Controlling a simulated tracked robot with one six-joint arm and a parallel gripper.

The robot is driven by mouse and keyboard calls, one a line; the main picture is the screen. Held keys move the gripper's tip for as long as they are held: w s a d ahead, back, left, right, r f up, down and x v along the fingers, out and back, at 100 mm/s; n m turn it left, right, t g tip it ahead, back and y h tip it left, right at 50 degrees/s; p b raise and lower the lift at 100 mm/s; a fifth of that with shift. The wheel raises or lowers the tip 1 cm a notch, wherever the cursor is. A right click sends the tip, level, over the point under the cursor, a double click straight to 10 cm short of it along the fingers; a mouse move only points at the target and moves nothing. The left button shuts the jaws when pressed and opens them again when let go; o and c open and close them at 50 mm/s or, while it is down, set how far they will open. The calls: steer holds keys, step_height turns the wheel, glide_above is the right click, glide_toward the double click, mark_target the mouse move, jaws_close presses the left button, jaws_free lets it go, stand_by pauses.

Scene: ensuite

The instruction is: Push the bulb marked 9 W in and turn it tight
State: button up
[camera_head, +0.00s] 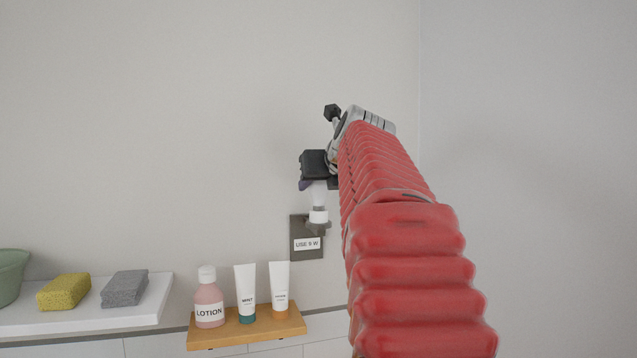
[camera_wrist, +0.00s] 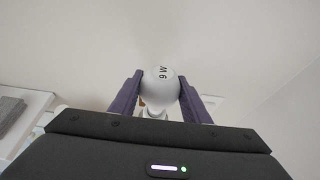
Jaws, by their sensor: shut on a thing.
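The white bulb marked 9 W (camera_wrist: 160,88) is between the two purple-padded fingers of my gripper (camera_wrist: 160,92) in the wrist view, with a finger against each side. In the head view my gripper (camera_head: 318,182) is at the wall fitting, shut on the bulb (camera_head: 319,198) from above. The bulb stands upright with its lower end at the grey holder (camera_head: 318,227), which sticks out from a dark wall plate (camera_head: 298,255) labelled "USE 9 W". The join between bulb and holder is too small to tell how far in the bulb sits.
A wooden shelf (camera_head: 248,334) below holds a pink lotion bottle (camera_head: 209,305) and two white tubes (camera_head: 245,292). A white shelf (camera_head: 92,315) at left bears a yellow sponge (camera_head: 64,292), a grey block (camera_head: 124,288) and a green bowl (camera_head: 10,277). The wall above is bare.

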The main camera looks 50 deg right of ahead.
steer(key=shift+f, duration=0.5)
stand_by(0.3)
steer(key=o, duration=1.1)
steer(key=v, duration=1.3)
steer(key=shift+s+a, duration=0.15)
steer(key=shift+s, duration=0.15)
steer(key=shift+r, duration=0.1)
